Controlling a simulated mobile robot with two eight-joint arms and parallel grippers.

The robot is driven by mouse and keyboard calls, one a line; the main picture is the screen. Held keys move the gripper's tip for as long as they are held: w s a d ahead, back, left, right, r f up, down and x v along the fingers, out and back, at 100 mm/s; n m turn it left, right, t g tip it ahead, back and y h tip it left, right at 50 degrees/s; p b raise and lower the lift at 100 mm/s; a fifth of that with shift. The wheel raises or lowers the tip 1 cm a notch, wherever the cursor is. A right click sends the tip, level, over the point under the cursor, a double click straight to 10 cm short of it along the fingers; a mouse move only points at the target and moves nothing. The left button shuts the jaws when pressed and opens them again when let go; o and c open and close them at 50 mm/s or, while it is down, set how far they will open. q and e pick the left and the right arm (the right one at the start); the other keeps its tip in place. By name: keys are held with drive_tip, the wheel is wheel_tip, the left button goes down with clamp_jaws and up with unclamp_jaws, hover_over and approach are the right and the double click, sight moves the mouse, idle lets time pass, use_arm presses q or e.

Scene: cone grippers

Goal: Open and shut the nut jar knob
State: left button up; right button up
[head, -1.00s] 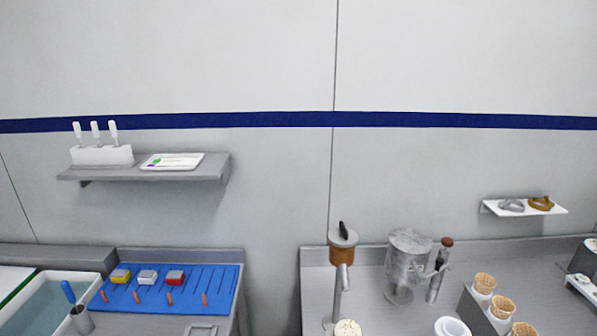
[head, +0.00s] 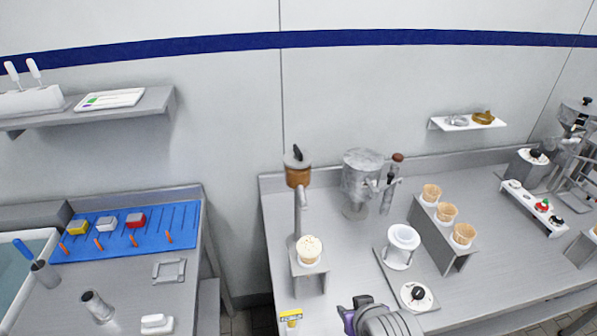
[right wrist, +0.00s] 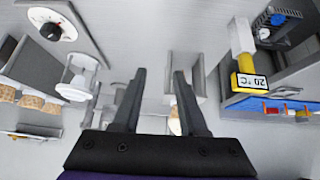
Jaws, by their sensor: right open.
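The nut jar (head: 298,175) is a small brown container with a grey lid, on a post at the left of the right-hand counter. Its black knob (head: 297,152) stands on top of the lid, tilted a little. A topped cone (head: 310,250) sits in a small stand below the jar. My right gripper (right wrist: 160,75) is open and empty in the right wrist view, its two dark fingers apart. In the head view my right wrist is at the bottom edge, in front of and below the jar, well apart from it. My left gripper is not in view.
A clear grey container (head: 361,180) stands right of the jar. A white ring holder (head: 402,240), a dial with a black knob (head: 417,294) and a rack of cones (head: 447,213) stand further right. A gap separates the two counters.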

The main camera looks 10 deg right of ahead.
drive_tip(key=w+r+t+b, duration=0.2)
drive_tip(key=w+r+t, duration=0.5)
drive_tip(key=w+r, duration=0.75)
drive_tip(key=n+t+y, duration=0.2)
drive_tip(key=t+y, duration=0.1)
approach(295, 144)
drive_tip(key=shift+w+a+f+b, duration=0.1)
drive_tip(key=shift+f+b, duration=0.2)
drive_tip(key=shift+f, duration=0.15)
drive_tip(key=shift+w+r, duration=0.2)
drive_tip(key=shift+w, duration=0.05)
drive_tip(key=w, duration=0.3)
drive_tip(key=w+p, duration=0.1)
drive_tip(key=w, duration=0.2)
drive_tip(key=w+a, duration=0.1)
drive_tip(key=w, duration=0.3)
drive_tip(key=shift+a+f+p, duration=0.1)
drive_tip(key=shift+a+p, duration=0.05)
drive_tip(key=shift+p, duration=0.2)
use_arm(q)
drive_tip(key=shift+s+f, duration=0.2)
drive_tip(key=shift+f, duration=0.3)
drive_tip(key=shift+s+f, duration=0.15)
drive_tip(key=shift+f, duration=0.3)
use_arm(e)
clamp_jaws()
